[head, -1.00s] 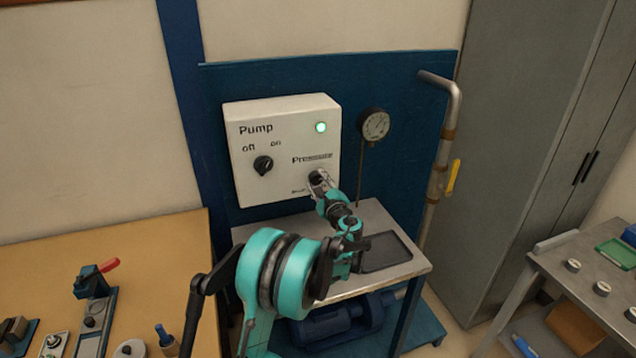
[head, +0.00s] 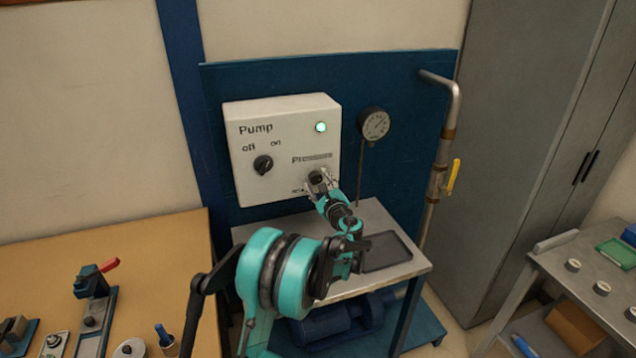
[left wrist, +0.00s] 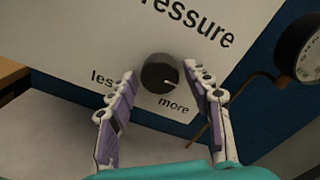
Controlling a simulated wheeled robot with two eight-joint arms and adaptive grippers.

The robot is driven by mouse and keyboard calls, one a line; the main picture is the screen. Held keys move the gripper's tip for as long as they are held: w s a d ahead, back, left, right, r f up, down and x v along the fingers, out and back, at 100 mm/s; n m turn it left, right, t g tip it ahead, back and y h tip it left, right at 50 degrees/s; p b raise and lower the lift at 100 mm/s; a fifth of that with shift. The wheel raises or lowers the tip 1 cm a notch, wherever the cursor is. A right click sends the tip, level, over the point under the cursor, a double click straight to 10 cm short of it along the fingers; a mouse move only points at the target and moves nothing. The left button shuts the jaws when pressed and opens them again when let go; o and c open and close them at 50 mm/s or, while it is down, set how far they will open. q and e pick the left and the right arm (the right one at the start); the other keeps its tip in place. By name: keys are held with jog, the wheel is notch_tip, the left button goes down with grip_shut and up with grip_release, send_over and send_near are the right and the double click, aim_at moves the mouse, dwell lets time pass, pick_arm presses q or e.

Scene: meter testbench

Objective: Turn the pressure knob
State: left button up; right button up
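The pressure knob (left wrist: 155,70) is a round dark knob on the white pump box (head: 250,180). Its light mark points toward the lower right, near the word "more". In the left wrist view my left gripper (left wrist: 160,78) is open, with one finger at each side of the knob and small gaps showing between. I cannot tell how deep the fingertips reach. In the head view my left gripper (head: 320,182) is at the lower right of the box and mostly hides the knob. My right gripper is not in view.
The pump switch (head: 263,165) is left of the gripper, and a green lamp (head: 320,127) is lit above it. A gauge (head: 374,124) and a pipe (head: 440,150) stand to the right. A small table (head: 375,215) with a dark tray (head: 386,252) is below.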

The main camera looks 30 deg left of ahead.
pick_arm(q)
jog(key=shift+s+d, duration=0.1)
jog(key=v, duration=1.1)
jog(key=shift+s+d, duration=0.25)
jog(key=shift+d, duration=0.1)
jog(key=s+d+f+n+g+h, duration=0.1)
jog(key=s+d+n+g+h, duration=0.1)
jog(key=s+n+h, duration=0.3)
jog(key=s+d+n+g, duration=0.1)
jog(key=s+n, duration=0.3)
jog(key=s, duration=0.4)
jog(key=s+d+f+n+h, duration=0.3)
jog(key=s+d+n+h, duration=0.1)
jog(key=s+d, duration=0.3)
jog(key=s+d+f+n+g+h, duration=0.1)
jog(key=s+d+f+n+h, duration=0.2)
jog(key=s+d, duration=0.5)
jog(key=s+n+h, duration=0.1)
jog(key=s+n, duration=0.1)
jog(key=shift+s+f+n+g+h, duration=0.3)
jog(key=shift+s+f, duration=0.1)
